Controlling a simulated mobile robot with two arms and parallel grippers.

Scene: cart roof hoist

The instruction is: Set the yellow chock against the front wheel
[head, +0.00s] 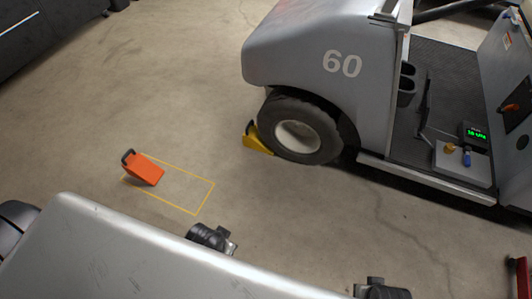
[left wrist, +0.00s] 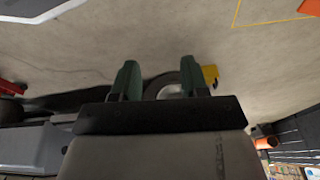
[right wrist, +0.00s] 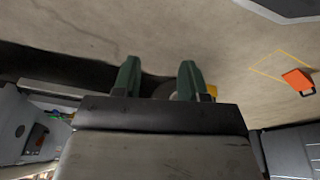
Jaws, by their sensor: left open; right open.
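The yellow chock (head: 256,140) stands on the floor at the left side of the cart's front wheel (head: 298,135), right by the tyre. I cannot tell whether they touch. The chock (left wrist: 210,75) also shows beside the wheel (left wrist: 166,86) in the left wrist view. In the right wrist view the chock (right wrist: 213,91) is partly hidden behind a finger. My left gripper (left wrist: 158,72) is open and empty, its green fingers apart. My right gripper (right wrist: 158,72) is open and empty too. Both are clear of the chock.
An orange chock (head: 145,169) with a dark handle lies at the left end of a yellow floor outline (head: 197,211). The grey cart (head: 300,50), marked 60, has an open deck with a green display (head: 476,133).

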